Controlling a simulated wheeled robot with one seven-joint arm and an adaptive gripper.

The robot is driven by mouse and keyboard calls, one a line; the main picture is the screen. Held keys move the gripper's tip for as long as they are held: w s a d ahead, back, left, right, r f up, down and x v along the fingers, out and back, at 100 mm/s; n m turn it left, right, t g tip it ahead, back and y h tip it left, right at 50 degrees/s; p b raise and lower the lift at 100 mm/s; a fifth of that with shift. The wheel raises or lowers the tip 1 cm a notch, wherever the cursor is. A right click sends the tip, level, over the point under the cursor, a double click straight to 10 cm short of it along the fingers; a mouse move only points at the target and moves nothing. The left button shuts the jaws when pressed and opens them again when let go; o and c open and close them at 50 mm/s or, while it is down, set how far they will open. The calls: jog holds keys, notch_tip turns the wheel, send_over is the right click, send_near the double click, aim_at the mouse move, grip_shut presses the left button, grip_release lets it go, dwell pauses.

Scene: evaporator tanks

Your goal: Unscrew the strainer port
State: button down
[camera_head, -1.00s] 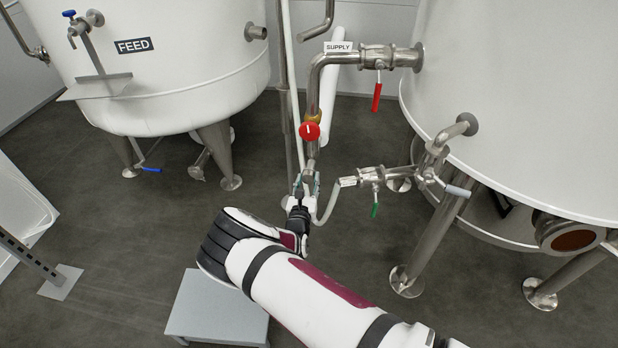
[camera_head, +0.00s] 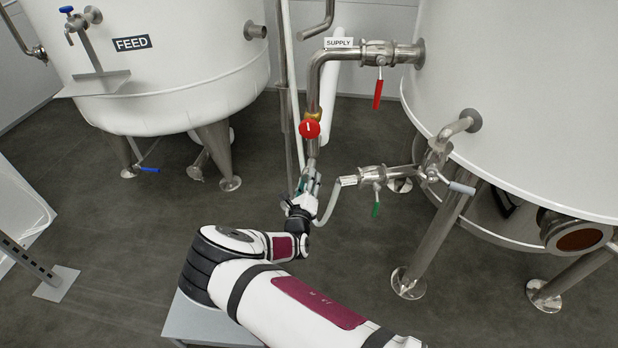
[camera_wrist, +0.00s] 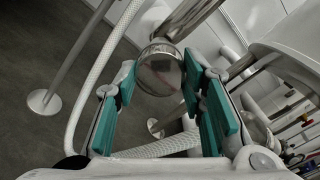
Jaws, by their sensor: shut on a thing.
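The strainer port shows in the wrist view as a round, shiny metal cap (camera_wrist: 160,72) at the lower end of a steel pipe (camera_wrist: 188,18). My gripper (camera_wrist: 160,84) has its teal-padded fingers on both sides of the cap and is shut on it. There the fingers mostly hide the cap. Whether the cap has turned on its thread cannot be told.
A pale braided hose (camera_head: 331,204) curves beside my gripper to a green-handled valve (camera_head: 375,176). A red-handled valve (camera_head: 378,54) is above. The FEED tank (camera_head: 180,75) stands left, another large tank (camera_head: 530,110) right. A grey step (camera_head: 205,325) lies below my arm.

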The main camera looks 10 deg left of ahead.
jog(key=shift+d+f+n, duration=0.1)
jog(key=shift+f+n, duration=0.05)
jog(key=shift+n, duration=0.95)
jog(key=n+b, duration=0.1)
jog(key=n, duration=0.4)
jog(key=c, duration=1.3)
grip_release()
